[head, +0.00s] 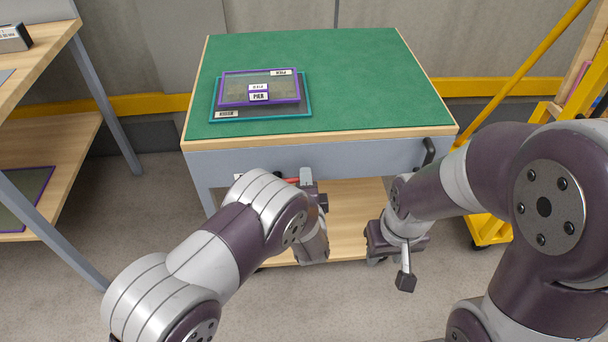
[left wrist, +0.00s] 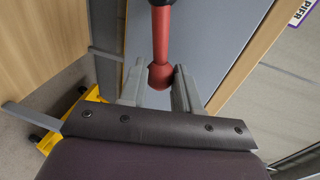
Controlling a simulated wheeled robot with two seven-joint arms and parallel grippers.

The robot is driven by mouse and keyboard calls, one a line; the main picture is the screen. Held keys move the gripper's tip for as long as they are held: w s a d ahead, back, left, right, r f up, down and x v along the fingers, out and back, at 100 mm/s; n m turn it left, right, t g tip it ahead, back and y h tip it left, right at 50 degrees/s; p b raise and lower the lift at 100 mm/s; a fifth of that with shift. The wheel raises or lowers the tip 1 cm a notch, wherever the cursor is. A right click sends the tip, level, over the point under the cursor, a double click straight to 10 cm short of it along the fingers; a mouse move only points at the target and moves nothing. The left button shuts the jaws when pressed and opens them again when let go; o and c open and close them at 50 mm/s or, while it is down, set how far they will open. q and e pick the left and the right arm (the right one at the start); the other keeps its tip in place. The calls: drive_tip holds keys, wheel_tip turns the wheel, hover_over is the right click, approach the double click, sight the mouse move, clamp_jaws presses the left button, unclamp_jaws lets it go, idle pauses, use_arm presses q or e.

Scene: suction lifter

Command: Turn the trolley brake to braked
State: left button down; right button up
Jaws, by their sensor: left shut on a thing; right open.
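The trolley (head: 345,75) has a green top with a wooden rim, a grey front panel and a lower wooden shelf. A red brake lever (head: 291,180) is at its front panel, mostly hidden by my left arm. In the left wrist view the lever (left wrist: 161,35) ends in a round red knob (left wrist: 161,76). My left gripper (head: 308,183) is shut on the lever at this knob, with one finger on each side. My right gripper (head: 392,268) is open and empty, low in front of the trolley's right side.
Two stacked framed panels (head: 262,114) lie on the green top. A black handle (head: 427,153) is on the front right. A wooden shelf unit (head: 62,150) stands at the left, a yellow frame (head: 488,232) at the right. Grey floor lies in front.

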use_arm(q)
drive_tip(key=shift+f+m, duration=0.3)
idle(0.4)
drive_tip(key=c, duration=0.8)
unclamp_jaws()
drive_tip(key=s+r+p, duration=0.2)
drive_tip(key=s+p, duration=0.1)
drive_tip(key=s, duration=0.9)
drive_tip(key=shift+s+a+r, duration=0.15)
drive_tip(key=shift+s, duration=0.15)
